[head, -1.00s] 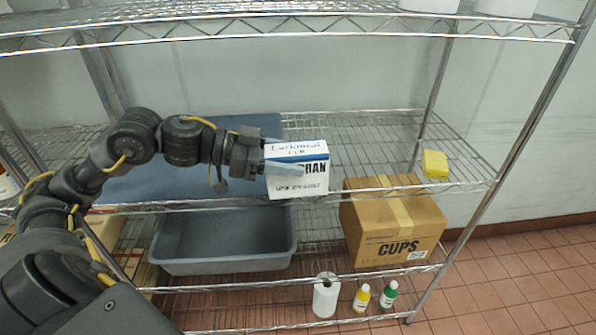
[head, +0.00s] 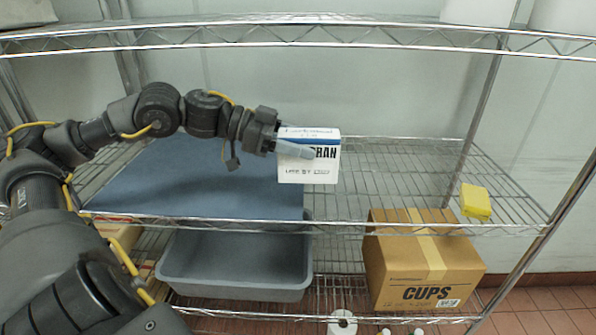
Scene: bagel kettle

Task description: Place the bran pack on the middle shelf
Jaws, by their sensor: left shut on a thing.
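The bran pack (head: 318,172) is a white box with a blue band and the letters "RAN" showing. My left gripper (head: 296,150) is shut on it, with a finger across its front face. The pack is upright at the height of the middle shelf (head: 400,185), near its front edge. I cannot tell whether its base touches the shelf wires. My right gripper is not in view.
A blue-grey sheet (head: 200,185) covers the middle shelf's left part. Bare wire lies between pack and block. Below are a grey tub (head: 235,283) and a CUPS carton (head: 425,270).

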